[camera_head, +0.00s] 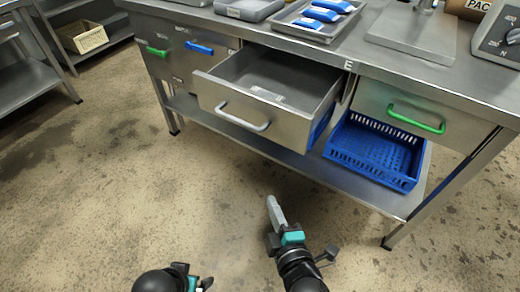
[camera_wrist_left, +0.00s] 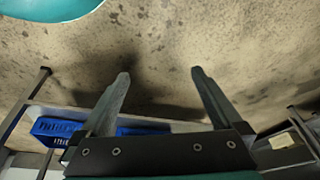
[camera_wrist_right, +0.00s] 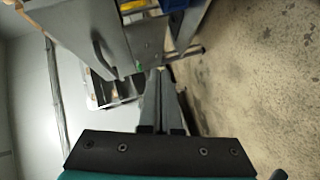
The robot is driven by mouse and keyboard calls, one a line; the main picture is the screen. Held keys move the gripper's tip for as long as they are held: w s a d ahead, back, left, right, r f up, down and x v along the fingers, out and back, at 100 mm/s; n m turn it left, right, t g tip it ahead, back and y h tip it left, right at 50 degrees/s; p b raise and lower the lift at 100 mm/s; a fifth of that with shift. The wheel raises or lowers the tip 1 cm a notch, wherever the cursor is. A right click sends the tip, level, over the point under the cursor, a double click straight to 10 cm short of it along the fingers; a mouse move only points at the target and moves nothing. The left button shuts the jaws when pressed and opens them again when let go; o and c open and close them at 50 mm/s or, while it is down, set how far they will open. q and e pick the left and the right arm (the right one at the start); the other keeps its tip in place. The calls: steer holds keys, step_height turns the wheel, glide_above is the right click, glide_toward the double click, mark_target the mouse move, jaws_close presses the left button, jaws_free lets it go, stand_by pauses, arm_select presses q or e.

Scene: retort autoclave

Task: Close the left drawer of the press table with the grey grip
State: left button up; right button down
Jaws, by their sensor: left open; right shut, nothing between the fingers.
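The drawer with the grey grip (camera_head: 296,122) is pulled out of the press table (camera_head: 437,84) in the middle of the head view. Its grey grip (camera_head: 241,118) is on the front panel, and its tray looks empty apart from a small label. My right gripper (camera_head: 277,210) is shut and empty, below and in front of the drawer, apart from it. In the right wrist view the shut fingers (camera_wrist_right: 162,88) point toward the drawer front with a grip (camera_wrist_right: 103,55). My left gripper (camera_wrist_left: 160,85) is open and empty; only its arm end shows low in the head view.
A drawer with a green grip (camera_head: 416,119) is at right, above a blue crate (camera_head: 374,155) on the lower shelf. The floor before the table is clear.

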step_height(320, 180, up, 9)
steer(key=w+n+t+b, duration=0.1)
steer(key=n+t+b, duration=0.2)
glide_toward(272, 124)
steer(key=w+a, duration=0.3)
steer(key=shift+w+d+b, duration=0.35)
steer(key=shift+w+d, duration=0.35)
steer(key=shift+w, duration=0.35)
arm_select(q)
step_height(272, 124, up, 7)
steer(key=t, duration=0.1)
steer(key=shift+w+f, duration=0.15)
steer(key=shift+w, duration=0.1)
arm_select(e)
steer(key=shift+w+d, duration=0.25)
steer(key=shift+w, duration=0.1)
